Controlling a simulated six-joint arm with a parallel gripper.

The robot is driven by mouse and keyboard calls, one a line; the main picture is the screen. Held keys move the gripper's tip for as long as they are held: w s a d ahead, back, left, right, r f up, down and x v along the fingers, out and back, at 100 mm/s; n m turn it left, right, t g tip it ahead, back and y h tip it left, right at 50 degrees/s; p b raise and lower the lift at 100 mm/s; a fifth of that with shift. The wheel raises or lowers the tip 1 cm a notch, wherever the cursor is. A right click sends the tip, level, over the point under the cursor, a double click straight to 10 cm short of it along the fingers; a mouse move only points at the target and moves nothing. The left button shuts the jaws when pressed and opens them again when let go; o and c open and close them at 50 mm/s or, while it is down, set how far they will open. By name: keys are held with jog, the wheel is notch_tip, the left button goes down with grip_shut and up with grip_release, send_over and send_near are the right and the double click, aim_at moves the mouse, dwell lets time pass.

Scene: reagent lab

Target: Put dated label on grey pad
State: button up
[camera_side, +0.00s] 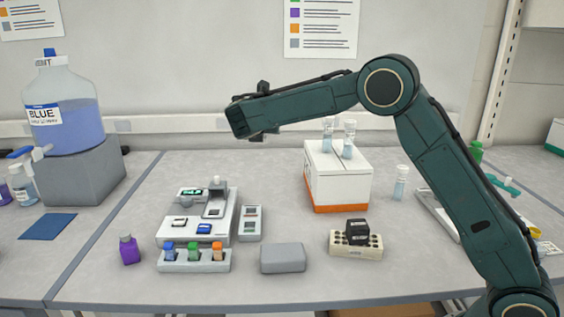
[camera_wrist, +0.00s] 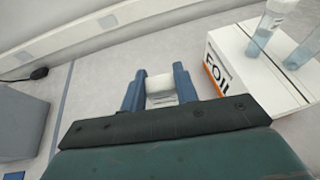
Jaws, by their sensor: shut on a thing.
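In the wrist view, my gripper (camera_wrist: 158,78) has its two blue fingers closed on a small white piece with faint print, which looks like the dated label (camera_wrist: 161,89). In the side view, my wrist is raised high above the back of the bench, left of the white foil box. The fingers and the label are hidden behind the arm there. A grey rounded pad (camera_side: 283,258) lies at the bench front, right of the vial rack, with nothing on it. It is not in the wrist view.
The foil box (camera_side: 338,180) holds upright tubes on top. A white instrument (camera_side: 170,232), a vial rack (camera_side: 195,265) with coloured caps and a purple bottle (camera_side: 129,250) stand left of the pad. A cream rack (camera_side: 356,246) with a black block stands right.

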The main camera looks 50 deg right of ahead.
jog(key=s+a+r, duration=0.2)
jog(key=s+a, duration=0.7)
jog(key=a, duration=0.1)
notch_tip(320, 180, up, 2)
jog(key=n+t+y, duration=0.1)
send_over(282, 251)
notch_tip(282, 251, down, 16)
jog(key=shift+f, duration=0.15)
jog(key=shift+f, duration=1.85)
jog(key=shift+f, duration=0.15)
jog(key=o, duration=0.9)
jog(key=shift+o, duration=0.2)
